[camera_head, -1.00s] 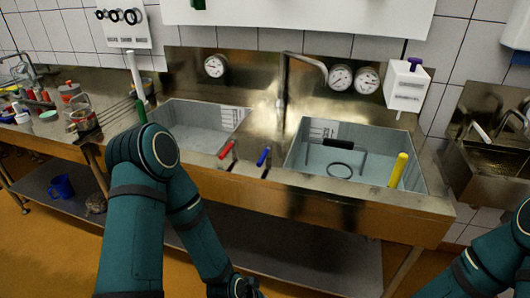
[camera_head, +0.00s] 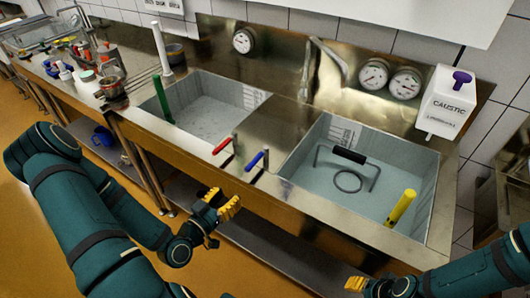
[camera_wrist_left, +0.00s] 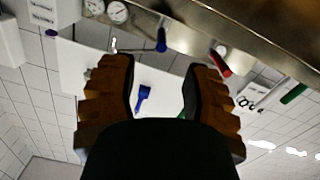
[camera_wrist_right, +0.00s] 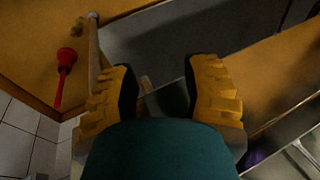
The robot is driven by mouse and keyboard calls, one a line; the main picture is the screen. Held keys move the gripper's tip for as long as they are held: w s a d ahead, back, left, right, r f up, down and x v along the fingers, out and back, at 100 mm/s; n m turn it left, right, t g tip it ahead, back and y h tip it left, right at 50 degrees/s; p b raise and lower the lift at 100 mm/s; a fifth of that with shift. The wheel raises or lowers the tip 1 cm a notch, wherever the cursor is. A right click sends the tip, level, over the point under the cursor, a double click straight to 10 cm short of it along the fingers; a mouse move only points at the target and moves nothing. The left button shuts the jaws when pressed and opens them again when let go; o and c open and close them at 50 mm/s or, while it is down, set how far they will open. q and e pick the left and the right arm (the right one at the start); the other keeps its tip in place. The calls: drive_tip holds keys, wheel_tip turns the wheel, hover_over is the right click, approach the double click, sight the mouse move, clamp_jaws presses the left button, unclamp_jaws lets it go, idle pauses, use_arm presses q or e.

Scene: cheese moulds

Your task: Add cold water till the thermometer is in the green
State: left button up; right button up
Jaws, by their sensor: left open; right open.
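The steel sink has a left basin (camera_head: 190,120) and a right basin (camera_head: 300,182). A red-handled lever (camera_head: 224,146) and a blue-handled lever (camera_head: 258,160) stand on the front ledge between them. The blue lever also shows in the left wrist view (camera_wrist_left: 161,41). Round dials sit on the back panel: one at left (camera_head: 243,41), two at right (camera_head: 374,74); their readings are too small to tell. A bent spout (camera_head: 306,72) rises between the basins. My left gripper (camera_head: 222,212) is open and empty, in front of and below the levers. My right gripper (camera_head: 355,284) is open, low at the front right.
A yellow stick (camera_head: 401,208) and a black-handled wire tool (camera_head: 349,155) are in the right basin. A green stick (camera_head: 163,100) leans in the left basin. A white caustic box (camera_head: 446,103) hangs at right. Bottles and tools crowd the left counter. The sink's front edge borders both grippers.

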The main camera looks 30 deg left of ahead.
use_arm(q)
drive_tip(key=r, duration=0.1)
drive_tip(key=b, duration=0.6)
approach(252, 162)
drive_tip(key=w+f, duration=0.2)
drive_tip(key=shift+t+y, duration=0.3)
drive_tip(key=w, duration=0.5)
drive_tip(key=w+d, duration=0.1)
drive_tip(key=w, duration=0.1)
drive_tip(key=shift+w+r, duration=0.35)
drive_tip(key=shift+r, duration=0.05)
use_arm(e)
wheel_tip(252, 162, down, 6)
drive_tip(key=s, duration=0.1)
drive_tip(key=shift+s, duration=0.1)
use_arm(q)
clamp_jaws()
